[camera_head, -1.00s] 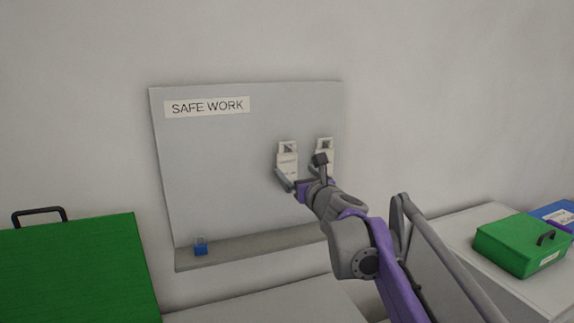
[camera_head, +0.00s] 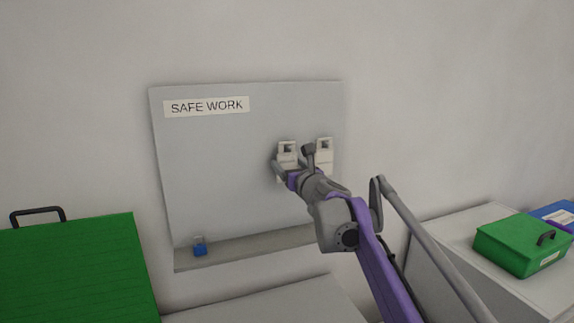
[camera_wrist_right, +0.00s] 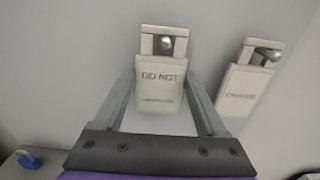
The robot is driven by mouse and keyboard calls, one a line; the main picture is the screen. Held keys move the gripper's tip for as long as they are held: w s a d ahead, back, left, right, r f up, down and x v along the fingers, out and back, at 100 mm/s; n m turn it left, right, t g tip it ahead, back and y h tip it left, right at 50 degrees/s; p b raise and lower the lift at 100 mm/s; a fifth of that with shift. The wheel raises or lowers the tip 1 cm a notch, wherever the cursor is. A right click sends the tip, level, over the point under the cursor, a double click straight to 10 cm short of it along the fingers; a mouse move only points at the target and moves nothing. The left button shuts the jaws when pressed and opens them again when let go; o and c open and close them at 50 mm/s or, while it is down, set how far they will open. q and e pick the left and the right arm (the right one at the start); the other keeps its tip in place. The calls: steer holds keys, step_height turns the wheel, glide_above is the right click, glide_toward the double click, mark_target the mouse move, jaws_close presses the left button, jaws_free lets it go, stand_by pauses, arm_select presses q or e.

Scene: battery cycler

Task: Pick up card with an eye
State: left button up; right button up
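Two pale cards hang side by side on a grey board, each with an opening at its top and a round metal peg showing there. The left card (camera_head: 287,148) is partly hidden by my right gripper in the head view; in the right wrist view this card (camera_wrist_right: 160,80) reads "DO NOT". The right card (camera_head: 325,146) also shows in the right wrist view (camera_wrist_right: 245,82), its print too small to read. My right gripper (camera_wrist_right: 160,76) is open, with its fingertips on either side of the left card and narrow gaps. I see no eye picture. My left gripper is out of view.
The board (camera_head: 205,170) carries a "SAFE WORK" label (camera_head: 206,107) and a bottom ledge with a small blue padlock (camera_head: 199,248). A large green box (camera_head: 80,270) stands at left. A green case (camera_head: 518,246) and a blue box (camera_head: 556,214) are at right.

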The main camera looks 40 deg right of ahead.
steer(key=c, duration=0.5)
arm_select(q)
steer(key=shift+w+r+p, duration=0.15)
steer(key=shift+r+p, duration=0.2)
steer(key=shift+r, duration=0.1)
arm_select(e)
steer(key=shift+r, duration=0.35)
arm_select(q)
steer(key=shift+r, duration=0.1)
arm_select(e)
steer(key=shift+s, duration=0.3)
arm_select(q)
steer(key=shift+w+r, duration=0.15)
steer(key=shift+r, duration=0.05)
arm_select(e)
steer(key=v, duration=1.7)
steer(key=shift+s, duration=0.2)
